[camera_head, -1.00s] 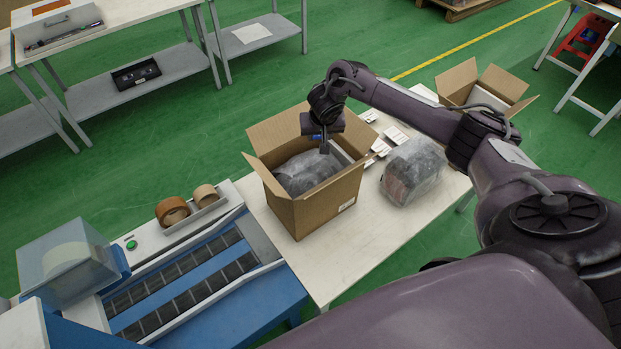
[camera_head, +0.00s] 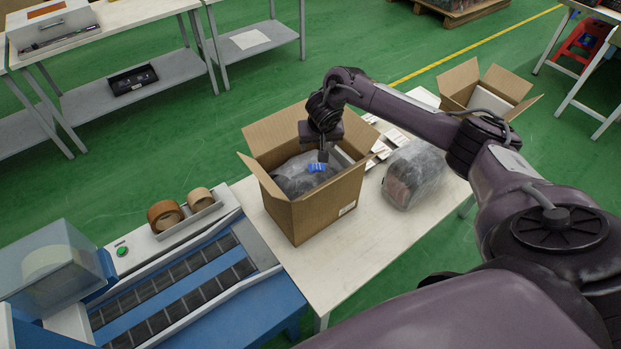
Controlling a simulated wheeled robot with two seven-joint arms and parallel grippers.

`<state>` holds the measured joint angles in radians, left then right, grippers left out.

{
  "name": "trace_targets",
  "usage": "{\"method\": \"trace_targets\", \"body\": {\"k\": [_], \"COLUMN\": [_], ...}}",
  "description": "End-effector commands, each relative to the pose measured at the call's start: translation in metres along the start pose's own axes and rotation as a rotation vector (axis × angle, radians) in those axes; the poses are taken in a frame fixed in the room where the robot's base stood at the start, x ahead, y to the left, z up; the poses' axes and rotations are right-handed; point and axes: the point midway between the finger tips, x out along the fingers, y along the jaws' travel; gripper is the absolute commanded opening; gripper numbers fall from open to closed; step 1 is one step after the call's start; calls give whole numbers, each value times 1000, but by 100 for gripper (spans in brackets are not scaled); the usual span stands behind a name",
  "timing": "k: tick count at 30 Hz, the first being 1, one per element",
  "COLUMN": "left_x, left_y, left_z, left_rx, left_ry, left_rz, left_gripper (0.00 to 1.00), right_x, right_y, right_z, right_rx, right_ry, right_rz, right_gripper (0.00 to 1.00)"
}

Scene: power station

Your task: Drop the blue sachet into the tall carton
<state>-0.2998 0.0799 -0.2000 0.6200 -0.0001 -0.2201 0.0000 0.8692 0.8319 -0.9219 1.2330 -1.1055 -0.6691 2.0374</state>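The tall carton (camera_head: 310,218) stands open on the white table with its flaps spread. A clear-wrapped dark item (camera_head: 292,178) fills much of its inside. The small blue sachet (camera_head: 317,167) is inside the carton mouth, just below my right gripper's fingertips, over the wrapped item. Whether it rests on that item or is still falling I cannot tell. My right gripper (camera_head: 323,157) points down into the carton and looks open, apart from the sachet; its fingers are small and dark. My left gripper is not in view.
A bubble-wrapped item (camera_head: 413,174) and several small white packets (camera_head: 384,146) lie right of the carton. A second open carton (camera_head: 457,83) is at the table's far right. A blue roller conveyor (camera_head: 180,290) with tape rolls (camera_head: 165,214) adjoins on the left.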

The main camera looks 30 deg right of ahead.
Motion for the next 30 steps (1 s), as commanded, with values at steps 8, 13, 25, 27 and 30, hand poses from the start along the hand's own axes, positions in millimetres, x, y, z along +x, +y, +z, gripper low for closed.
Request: {"method": "trace_targets", "body": {"k": [8,13,25,27,30], "left_x": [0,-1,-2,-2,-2], "left_y": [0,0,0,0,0], "left_z": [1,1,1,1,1], "left_rx": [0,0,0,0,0], "left_ry": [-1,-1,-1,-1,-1], "left_rz": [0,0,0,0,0], "left_gripper": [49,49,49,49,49], "right_x": [-7,-34,-78,-78,-78], "right_y": [-1,-1,0,0,0], "right_z": [0,-1,0,0,0], "right_rx": [0,-1,0,0,0], "right_ry": [0,3,0,0,0], "right_rz": [-2,-2,0,1,0], "right_gripper": [64,64,64,64,64]}}
